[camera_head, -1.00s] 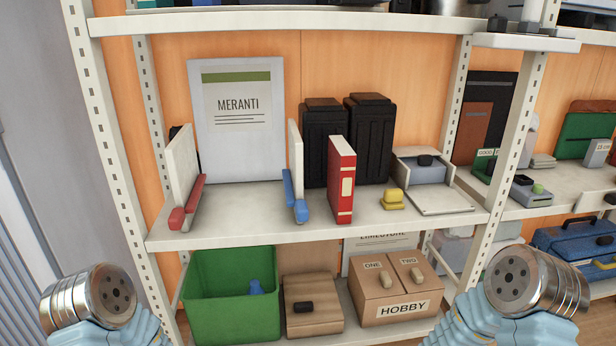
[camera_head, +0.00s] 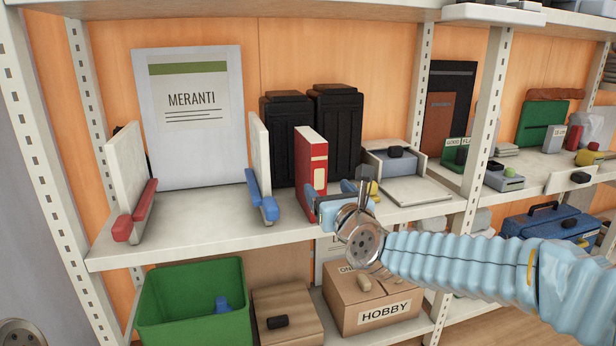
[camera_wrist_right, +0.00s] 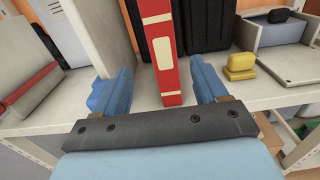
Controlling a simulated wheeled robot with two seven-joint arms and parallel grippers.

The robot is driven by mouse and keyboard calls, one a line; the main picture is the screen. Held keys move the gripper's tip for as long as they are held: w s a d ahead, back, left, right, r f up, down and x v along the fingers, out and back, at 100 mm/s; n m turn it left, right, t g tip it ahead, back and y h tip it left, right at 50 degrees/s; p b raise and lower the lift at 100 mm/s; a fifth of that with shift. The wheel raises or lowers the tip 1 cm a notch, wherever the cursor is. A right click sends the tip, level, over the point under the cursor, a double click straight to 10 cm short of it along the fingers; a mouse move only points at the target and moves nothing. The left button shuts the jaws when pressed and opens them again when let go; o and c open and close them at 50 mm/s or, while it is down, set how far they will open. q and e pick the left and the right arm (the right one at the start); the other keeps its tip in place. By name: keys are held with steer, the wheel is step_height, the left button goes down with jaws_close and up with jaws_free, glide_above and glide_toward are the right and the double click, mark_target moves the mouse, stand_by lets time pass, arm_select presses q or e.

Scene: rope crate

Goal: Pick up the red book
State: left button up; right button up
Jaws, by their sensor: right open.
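The red book (camera_head: 311,160) stands upright on the middle shelf, its spine with a cream label facing me. It also shows in the right wrist view (camera_wrist_right: 165,55), its lower spine in line with the gap between my fingers. My right gripper (camera_head: 332,196) is open at the shelf's front edge, before the lower part of the book. In the right wrist view the blue fingers (camera_wrist_right: 160,85) lie to either side of the spine, with room on both sides.
A white bookend with a blue foot (camera_head: 262,205) stands left of the book. Black bins (camera_head: 337,130) stand close behind it. A yellow object (camera_wrist_right: 240,65) and an open grey box (camera_head: 395,165) are to the right. A green crate (camera_head: 195,310) and a HOBBY box (camera_head: 375,305) sit below.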

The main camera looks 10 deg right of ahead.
mark_target(318, 178)
steer(key=w+p, duration=0.1)
steer(key=w, duration=0.6)
steer(key=w+p, duration=0.2)
steer(key=w, duration=0.2)
steer(key=shift+w+f, duration=0.1)
steer(key=shift+w, duration=0.45)
steer(key=c, duration=1.1)
steer(key=shift+c, duration=0.8)
